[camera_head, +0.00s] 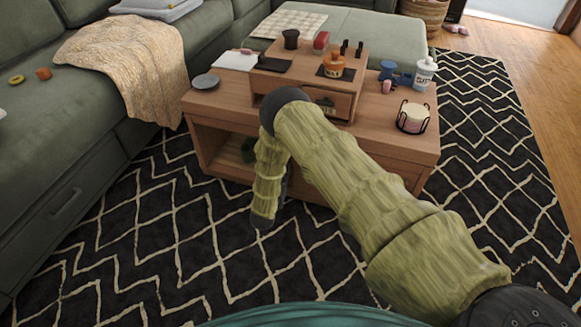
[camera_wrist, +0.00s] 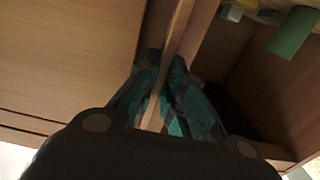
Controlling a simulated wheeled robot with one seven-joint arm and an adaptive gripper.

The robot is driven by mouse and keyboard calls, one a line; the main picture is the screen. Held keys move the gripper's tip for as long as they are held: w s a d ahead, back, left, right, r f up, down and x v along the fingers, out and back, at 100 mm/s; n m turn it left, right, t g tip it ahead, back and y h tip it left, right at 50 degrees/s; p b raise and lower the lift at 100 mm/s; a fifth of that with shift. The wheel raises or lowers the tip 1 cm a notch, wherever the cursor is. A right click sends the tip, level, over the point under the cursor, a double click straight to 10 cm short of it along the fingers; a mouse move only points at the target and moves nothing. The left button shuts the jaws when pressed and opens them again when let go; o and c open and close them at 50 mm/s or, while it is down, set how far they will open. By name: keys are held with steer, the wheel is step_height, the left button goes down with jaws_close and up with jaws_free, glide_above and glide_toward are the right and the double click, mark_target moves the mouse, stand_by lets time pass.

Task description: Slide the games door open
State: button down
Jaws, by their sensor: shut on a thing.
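The games door (camera_wrist: 180,25) shows in the wrist view as a light wooden panel seen edge-on, running down between my fingers. My gripper (camera_wrist: 164,75) has its teal-lined fingers shut on this edge, one on each side. In the head view my arm reaches down to the front of the wooden coffee table (camera_head: 405,150). My bent forearm hides much of the table front, and my fingers and the held edge cannot be made out there. An open compartment (camera_head: 217,142) shows at the table's left front.
A dark recess with a green cylinder (camera_wrist: 292,32) lies right of my fingers in the wrist view. A small drawer box (camera_head: 345,77), a candle in a wire holder (camera_head: 412,116) and a grey dish (camera_head: 205,82) stand on the table. The green sofa (camera_head: 60,110) borders the left; patterned rug lies in front.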

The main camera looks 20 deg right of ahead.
steer(key=shift+d+r, duration=0.15)
steer(key=shift+d, duration=0.1)
steer(key=c, duration=1.5)
jaws_free()
steer(key=shift+a, duration=0.1)
